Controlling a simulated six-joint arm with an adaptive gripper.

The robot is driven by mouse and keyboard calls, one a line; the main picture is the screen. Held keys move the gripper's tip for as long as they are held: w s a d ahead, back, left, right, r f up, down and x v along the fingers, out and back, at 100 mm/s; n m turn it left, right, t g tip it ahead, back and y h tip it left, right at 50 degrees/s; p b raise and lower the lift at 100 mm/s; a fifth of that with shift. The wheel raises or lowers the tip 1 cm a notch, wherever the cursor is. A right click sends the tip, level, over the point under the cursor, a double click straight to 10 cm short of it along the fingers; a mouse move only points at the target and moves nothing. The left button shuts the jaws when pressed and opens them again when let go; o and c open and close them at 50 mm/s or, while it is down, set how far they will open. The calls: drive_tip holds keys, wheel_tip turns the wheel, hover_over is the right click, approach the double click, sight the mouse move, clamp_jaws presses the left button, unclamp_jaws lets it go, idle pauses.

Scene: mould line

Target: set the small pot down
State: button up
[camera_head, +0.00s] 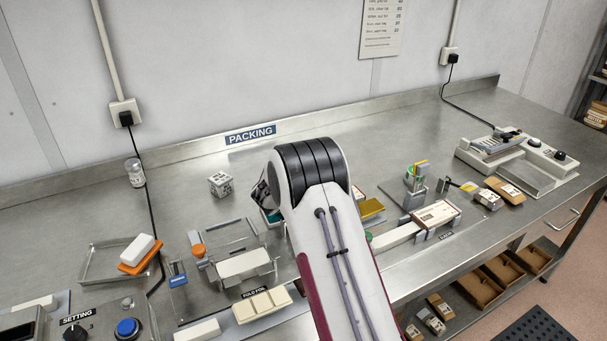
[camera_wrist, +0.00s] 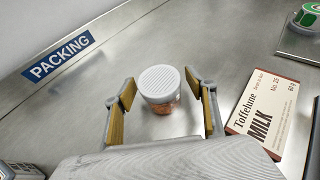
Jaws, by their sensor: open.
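The small pot (camera_wrist: 160,88), with a ribbed pale grey lid and clear sides showing orange-brown contents, looks upright on the steel bench (camera_wrist: 150,30) in the wrist view. My gripper (camera_wrist: 161,80) is open around it, one finger on each side. A gap shows between the pot and each finger. In the head view, my arm hides the pot and the gripper fingers.
A Toffelune Milk carton (camera_wrist: 268,112) lies close to the right finger in the wrist view. The PACKING label (camera_wrist: 58,56) is at the left.

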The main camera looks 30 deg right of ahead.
drive_tip(key=shift+v, duration=5.75)
drive_tip(key=shift+f, duration=0.1)
drive_tip(key=shift+a, duration=0.1)
drive_tip(key=shift+a+r+n, duration=0.15)
drive_tip(key=shift+r+n, duration=0.15)
drive_tip(key=shift+r, duration=0.05)
drive_tip(key=s+a+r+n+t+y, duration=0.1)
drive_tip(key=s+a+r+n+y, duration=0.4)
drive_tip(key=s+a+r+n, duration=0.5)
drive_tip(key=s+a+r+n+t+y, duration=0.1)
drive_tip(key=s+a+r+n+y, duration=0.2)
drive_tip(key=a+r+n+y, duration=0.75)
drive_tip(key=s+d+f+n+g+h, duration=0.1)
drive_tip(key=s+f+n+g+h, duration=0.1)
drive_tip(key=s+n, duration=0.6)
drive_tip(key=s+d+f+n+g+h, duration=0.1)
drive_tip(key=s+f+n+g+h, duration=0.1)
drive_tip(key=s+n, duration=0.6)
drive_tip(key=s+d+f+n+g+h, duration=0.1)
drive_tip(key=s+f+n, duration=0.3)
drive_tip(key=s, duration=1.2)
drive_tip(key=n+h, duration=0.1)
drive_tip(key=n, duration=0.3)
drive_tip(key=shift+d+f+g, duration=0.35)
drive_tip(key=shift+g, duration=0.05)
